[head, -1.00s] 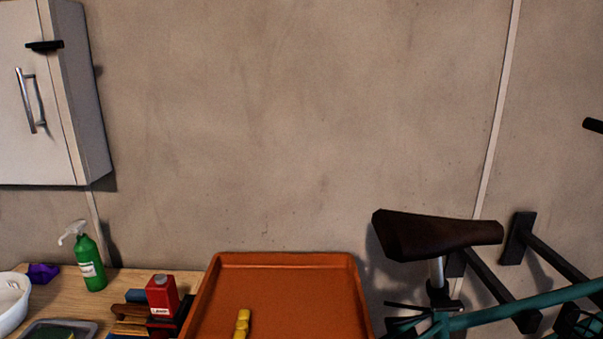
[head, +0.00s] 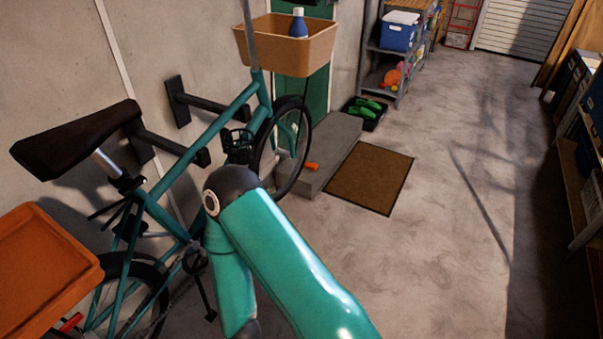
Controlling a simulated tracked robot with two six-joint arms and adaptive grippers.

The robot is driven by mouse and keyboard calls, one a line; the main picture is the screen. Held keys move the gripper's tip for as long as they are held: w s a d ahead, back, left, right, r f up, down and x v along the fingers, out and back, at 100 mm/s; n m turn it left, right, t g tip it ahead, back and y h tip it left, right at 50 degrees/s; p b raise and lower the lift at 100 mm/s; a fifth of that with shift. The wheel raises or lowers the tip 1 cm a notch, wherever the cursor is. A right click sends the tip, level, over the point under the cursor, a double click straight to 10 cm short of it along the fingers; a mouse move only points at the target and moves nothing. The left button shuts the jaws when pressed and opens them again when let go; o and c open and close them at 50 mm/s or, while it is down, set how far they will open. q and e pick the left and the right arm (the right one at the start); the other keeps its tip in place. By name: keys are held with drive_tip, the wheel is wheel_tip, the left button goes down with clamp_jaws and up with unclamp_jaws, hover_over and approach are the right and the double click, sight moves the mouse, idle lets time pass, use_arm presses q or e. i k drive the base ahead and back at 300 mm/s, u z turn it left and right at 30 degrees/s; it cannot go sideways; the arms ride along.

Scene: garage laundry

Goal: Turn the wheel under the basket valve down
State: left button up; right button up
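A teal bicycle hangs along the wall on dark brackets. Its front wheel (head: 304,158) is under a tan basket (head: 288,55) at the handlebar end. The wheel is seen at a slant, and its lower left part is partly hidden by the frame and my arm. I cannot make out the valve on its rim. A blue bottle (head: 298,24) stands in the basket. The rear wheel (head: 150,305) is at lower left, partly behind an orange tray (head: 45,262). A bent teal arm of mine rises from the bottom edge, in front of the bicycle. Neither gripper is in view.
A grey step (head: 335,148) with a small orange thing on it is beside the front wheel. A brown mat (head: 370,178) lies past it. Shelves with a blue box (head: 398,32) stand at the back. The concrete floor at right is largely clear.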

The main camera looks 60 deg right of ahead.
sight(293, 106)
drive_tip(key=z, duration=0.1)
drive_tip(key=k, duration=1.4)
drive_tip(key=z, duration=0.4)
drive_tip(key=i, duration=0.2)
drive_tip(key=z, duration=2.4)
drive_tip(key=i, duration=4.3)
